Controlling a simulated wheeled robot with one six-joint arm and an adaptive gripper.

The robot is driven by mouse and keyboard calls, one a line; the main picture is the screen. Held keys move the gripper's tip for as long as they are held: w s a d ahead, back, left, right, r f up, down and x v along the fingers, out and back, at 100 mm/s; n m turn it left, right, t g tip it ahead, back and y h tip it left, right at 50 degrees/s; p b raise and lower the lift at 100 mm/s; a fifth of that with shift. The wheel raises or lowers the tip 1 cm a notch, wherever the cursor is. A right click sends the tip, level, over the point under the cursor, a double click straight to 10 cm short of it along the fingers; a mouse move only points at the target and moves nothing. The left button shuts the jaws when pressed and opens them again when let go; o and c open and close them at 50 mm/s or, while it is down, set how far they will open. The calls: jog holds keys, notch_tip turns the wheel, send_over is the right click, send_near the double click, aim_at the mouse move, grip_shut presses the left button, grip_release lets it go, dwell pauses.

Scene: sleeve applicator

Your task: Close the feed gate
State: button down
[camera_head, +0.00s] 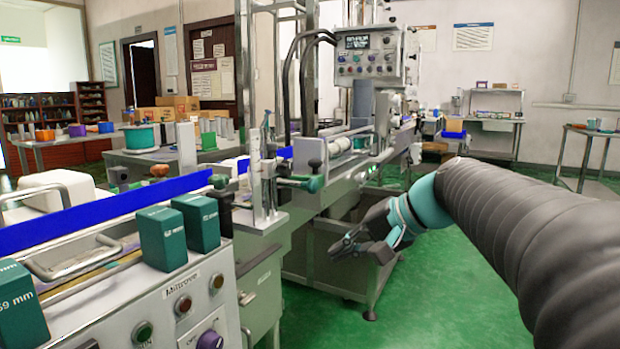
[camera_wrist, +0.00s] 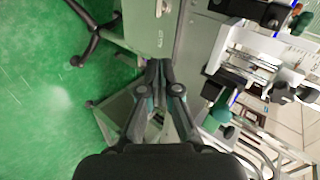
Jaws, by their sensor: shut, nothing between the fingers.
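A metal gate-like assembly (camera_head: 262,190) with upright plates and posts stands on the conveyor line in the head view, left of my gripper. A green knob (camera_head: 313,184) sticks out from its right side. I cannot tell for sure which part is the feed gate or how far it stands open. In the wrist view a bracket assembly (camera_wrist: 262,52) with green knobs shows at the upper right. My gripper (camera_head: 350,246) is shut and empty, in the air in front of the machine, apart from the assembly. Its closed fingers show in the wrist view (camera_wrist: 158,68).
Blue guide rails (camera_head: 110,208) run along the conveyor. Green boxes (camera_head: 162,238) stand on the near panel with buttons and a purple knob (camera_head: 210,340). A control box (camera_head: 370,52) hangs above the line. The green floor (camera_head: 440,290) below my arm is clear.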

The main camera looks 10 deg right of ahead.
jog(key=w+d+r+m+t+y+b, duration=0.1)
jog(key=w+d+r+t+y+b, duration=0.4)
jog(key=w+d+r, duration=0.65)
jog(key=w+a+f+y+p, duration=0.1)
jog(key=w+a, duration=0.8)
jog(key=shift+a+f+g+p, duration=0.15)
jog(key=shift+f+g+p, duration=0.05)
jog(key=shift+g+p, duration=0.1)
